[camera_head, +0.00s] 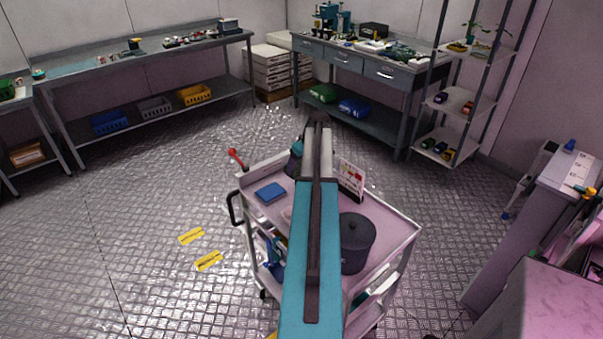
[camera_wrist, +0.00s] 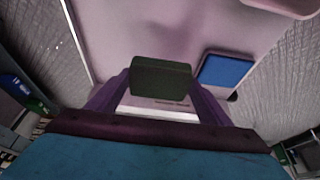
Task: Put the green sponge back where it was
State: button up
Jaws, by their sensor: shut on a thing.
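The green sponge (camera_wrist: 160,76) is dark green and block-shaped. In the wrist view it is between the two fingers of my gripper (camera_wrist: 160,92), which is shut on it. Behind it is the pale pink top of a cart (camera_wrist: 130,30); I cannot tell whether the sponge touches that top. A blue block (camera_wrist: 227,70) lies on the cart top to the right of the sponge, apart from it. In the head view the blue block (camera_head: 270,193) is on the cart's left part.
On the cart (camera_head: 400,217) stand a dark lidded pot (camera_head: 357,243), an upright card (camera_head: 351,178) and a dark item with a teal top (camera_head: 295,160). Benches (camera_head: 150,52) and a shelf rack (camera_head: 470,95) stand behind.

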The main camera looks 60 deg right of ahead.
jog(key=shift+f, duration=0.65)
jog(key=shift+f, duration=0.1)
jog(key=shift+f+p, duration=0.75)
jog(key=shift+f, duration=1.05)
jog(key=shift+f, duration=0.2)
jog(key=o, duration=1.2)
jog(key=shift+r, duration=0.35)
jog(key=b+v, duration=0.3)
jog(key=v, duration=0.8)
jog(key=shift+r, duration=0.35)
